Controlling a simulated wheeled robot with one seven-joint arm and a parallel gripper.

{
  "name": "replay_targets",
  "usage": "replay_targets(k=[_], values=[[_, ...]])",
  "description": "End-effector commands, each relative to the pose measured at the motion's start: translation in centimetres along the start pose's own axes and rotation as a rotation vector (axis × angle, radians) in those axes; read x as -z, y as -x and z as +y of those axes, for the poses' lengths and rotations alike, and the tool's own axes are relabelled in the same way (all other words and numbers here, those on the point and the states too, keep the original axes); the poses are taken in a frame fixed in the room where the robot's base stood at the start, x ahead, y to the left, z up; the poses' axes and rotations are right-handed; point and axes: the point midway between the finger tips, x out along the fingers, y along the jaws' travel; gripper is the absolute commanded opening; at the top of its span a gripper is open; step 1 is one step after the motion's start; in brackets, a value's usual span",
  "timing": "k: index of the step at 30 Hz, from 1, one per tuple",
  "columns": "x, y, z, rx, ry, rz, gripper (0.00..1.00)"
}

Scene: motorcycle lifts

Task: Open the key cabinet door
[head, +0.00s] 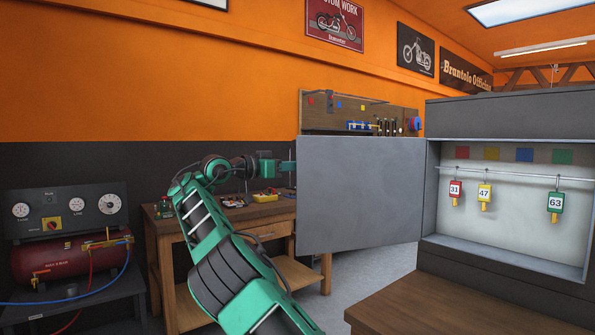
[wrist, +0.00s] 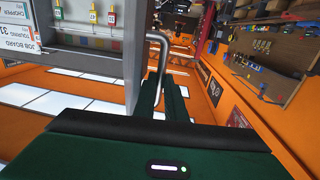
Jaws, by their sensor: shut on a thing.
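The key cabinet (head: 510,117) stands at the right in the head view. Its grey door (head: 358,193) is swung wide open to the left, hinged at the cabinet's left side. My gripper (head: 288,167) is at the door's far left edge, partly hidden behind it. In the upside-down wrist view, the door shows nearly edge-on (wrist: 134,65). A bent metal handle (wrist: 159,42) stands out from it, and my green gripper fingers (wrist: 166,98) are shut on it. Inside hang a red tag 31 (head: 455,190), a yellow tag 47 (head: 484,194) and a green tag 63 (head: 555,203).
A wooden workbench (head: 165,239) with tools stands behind my arm. A red compressor (head: 72,259) is at the left. A wooden surface (head: 480,308) lies below the cabinet. Bare floor (head: 345,275) shows below the door.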

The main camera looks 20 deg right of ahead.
Motion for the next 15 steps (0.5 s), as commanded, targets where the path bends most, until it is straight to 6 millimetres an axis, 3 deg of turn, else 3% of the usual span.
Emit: replay_targets(k=[9,10,12,15], values=[[0.25,0.55,-0.19,0.007,0.003,0.003,0.00],[0.26,0.60,-0.20,0.007,0.003,0.003,0.15],[0.28,0.67,-0.21,0.008,0.002,0.004,0.29],[0.31,0.71,-0.17,0.007,0.001,0.004,0.29]])
